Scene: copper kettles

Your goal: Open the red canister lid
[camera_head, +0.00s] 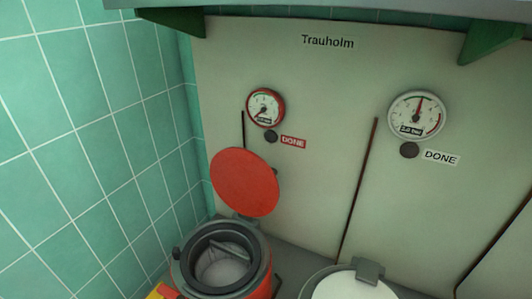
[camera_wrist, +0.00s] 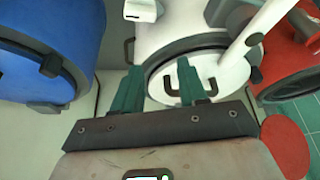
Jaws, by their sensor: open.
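The red canister (camera_head: 264,272) stands at the bottom left of the head view, next to the tiled wall. Its round red lid (camera_head: 245,182) stands raised behind the mouth, against the panel side. The dark rim (camera_head: 196,240) and pale inside of the canister show from above. In the wrist view the red canister (camera_wrist: 285,55) is at the right edge, with a red disc that looks like its lid (camera_wrist: 285,145) below it. My gripper (camera_wrist: 158,75) is open, its two green fingers apart with nothing between them, in front of a white canister. It does not show in the head view.
The white canister (camera_wrist: 205,45) fills the middle of the wrist view; its lid (camera_head: 350,287) shows at the bottom of the head view. A blue canister (camera_wrist: 35,45) is at left. Two gauges (camera_head: 265,107) (camera_head: 417,116) sit on the back panel. Green tiles (camera_head: 80,150) bound the left.

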